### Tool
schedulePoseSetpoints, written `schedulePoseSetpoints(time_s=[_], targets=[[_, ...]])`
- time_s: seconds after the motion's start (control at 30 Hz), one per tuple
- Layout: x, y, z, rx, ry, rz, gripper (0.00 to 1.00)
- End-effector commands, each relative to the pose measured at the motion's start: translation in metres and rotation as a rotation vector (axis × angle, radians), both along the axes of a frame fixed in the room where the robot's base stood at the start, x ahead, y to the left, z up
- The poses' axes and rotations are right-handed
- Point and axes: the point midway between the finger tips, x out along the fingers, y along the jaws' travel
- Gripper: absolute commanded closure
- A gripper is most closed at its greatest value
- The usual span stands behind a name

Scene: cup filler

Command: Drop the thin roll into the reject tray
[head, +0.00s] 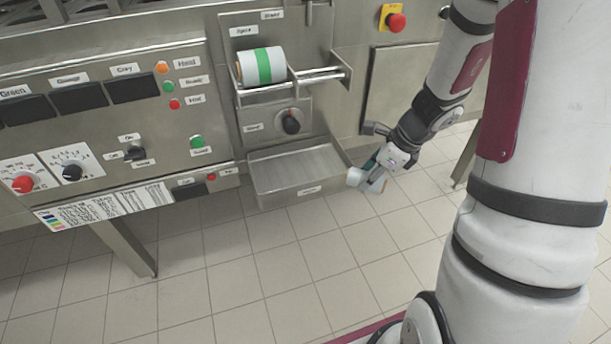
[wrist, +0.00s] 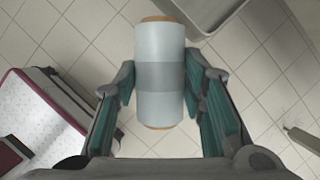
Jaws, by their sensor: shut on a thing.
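My gripper (head: 368,181) is shut on a pale roll (wrist: 160,72) with a grey band and brown core ends, seen clearly between the two fingers (wrist: 160,85) in the wrist view. In the head view the held roll (head: 355,176) is partly hidden by the fingers. It is in the air just right of the reject tray (head: 318,190), a shallow metal tray low on the machine front. The tray's bare floor looks empty. Its edge shows at the top right of the wrist view (wrist: 213,22).
Another roll (head: 262,66) with a green band sits on the holder rails (head: 315,78) above the tray. A black knob (head: 291,122) is between them. A control panel (head: 110,110) is at left, a red emergency button (head: 396,22) at upper right. Tiled floor is clear below.

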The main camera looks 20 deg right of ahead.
Motion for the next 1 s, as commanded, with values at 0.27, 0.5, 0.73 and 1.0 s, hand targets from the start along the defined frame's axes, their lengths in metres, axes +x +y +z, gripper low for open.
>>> schedulePoseSetpoints(time_s=[0.27,0.5,0.73,1.0], targets=[[0.043,0.044,0.000,-0.001,-0.002,0.008,0.93],[0.082,0.081,0.000,-0.002,-0.003,0.006,0.93],[0.097,0.095,0.000,0.000,0.000,0.001,0.93],[0.125,0.124,-0.001,-0.001,-0.002,0.007,0.93]])
